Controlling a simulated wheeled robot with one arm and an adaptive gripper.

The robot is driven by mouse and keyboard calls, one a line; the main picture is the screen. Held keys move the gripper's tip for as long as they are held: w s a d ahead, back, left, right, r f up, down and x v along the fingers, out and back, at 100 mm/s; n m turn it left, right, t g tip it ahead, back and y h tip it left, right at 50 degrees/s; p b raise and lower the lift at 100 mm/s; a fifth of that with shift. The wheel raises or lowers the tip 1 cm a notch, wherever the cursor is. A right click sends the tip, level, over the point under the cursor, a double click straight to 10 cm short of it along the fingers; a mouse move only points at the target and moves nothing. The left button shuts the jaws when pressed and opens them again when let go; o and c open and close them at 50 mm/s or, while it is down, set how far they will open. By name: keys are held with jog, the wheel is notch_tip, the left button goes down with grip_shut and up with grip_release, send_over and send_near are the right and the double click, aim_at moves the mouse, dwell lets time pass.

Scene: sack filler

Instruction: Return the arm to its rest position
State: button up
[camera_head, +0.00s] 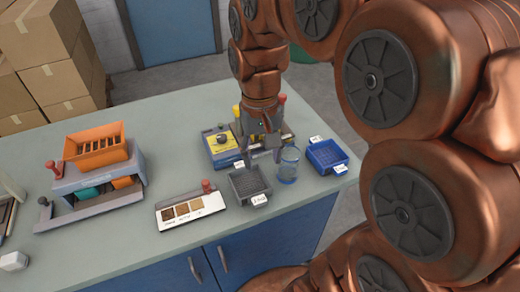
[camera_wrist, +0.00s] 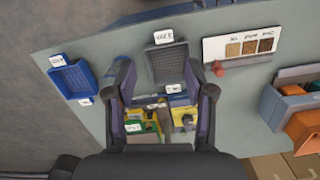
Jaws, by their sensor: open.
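My copper-coloured arm (camera_head: 410,90) fills the right of the head view and reaches over the grey-green worktop (camera_head: 150,220). My gripper (camera_head: 262,150) points down over the back right part of the worktop, behind the dark tray (camera_head: 248,184) and close to the clear jar (camera_head: 288,165). In the wrist view its two fingers (camera_wrist: 166,95) stand wide apart with nothing held between them. Beyond the fingers lie the dark tray (camera_wrist: 168,62) and a yellow box with a dark knob (camera_wrist: 183,120). The gap between fingertips and worktop is hard to judge.
A blue tray (camera_head: 326,156) lies right of the jar. The yellow box (camera_head: 221,146) stands left of my gripper. A sample board with a red knob (camera_head: 189,208) lies in front. An orange-hopper machine (camera_head: 97,165) stands left. Cardboard boxes (camera_head: 55,70) are stacked behind.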

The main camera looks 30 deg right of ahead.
jog(key=s+a+f+n, duration=0.1)
jog(key=s+f, duration=0.2)
jog(key=s, duration=0.4)
jog(key=s+a+f+n, duration=0.1)
jog(key=s+a+f, duration=0.1)
jog(key=s, duration=0.5)
jog(key=shift+s+a+f+n+g, duration=0.2)
jog(key=shift+s+f+n+g, duration=0.15)
jog(key=shift+f, duration=0.2)
dwell(0.8)
